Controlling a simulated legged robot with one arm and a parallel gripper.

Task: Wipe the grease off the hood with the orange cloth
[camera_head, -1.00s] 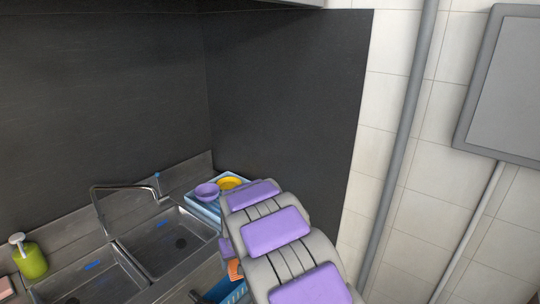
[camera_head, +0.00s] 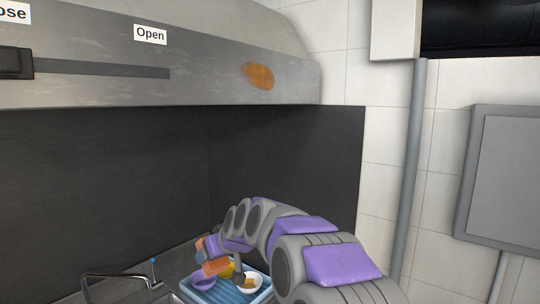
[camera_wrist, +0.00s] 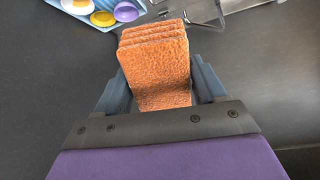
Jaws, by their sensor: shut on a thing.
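The hood (camera_head: 200,85) is a grey metal canopy across the top of the head view. An orange-brown grease spot (camera_head: 258,75) is on its front face, towards the right end. My gripper (camera_wrist: 158,85) is shut on the orange cloth (camera_wrist: 157,62), which looks like a folded, layered block between the fingers in the wrist view. In the head view the cloth (camera_head: 214,268) shows small and partly hidden by my arm, below the hood and near the dish tray. The cloth is apart from the hood.
A blue tray (camera_head: 225,293) holds a purple bowl (camera_head: 203,280), a yellow dish and a white bowl (camera_head: 250,283). A sink faucet (camera_head: 112,277) stands left of it. A grey vertical pipe (camera_head: 408,180) and a wall box (camera_head: 505,180) are at right.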

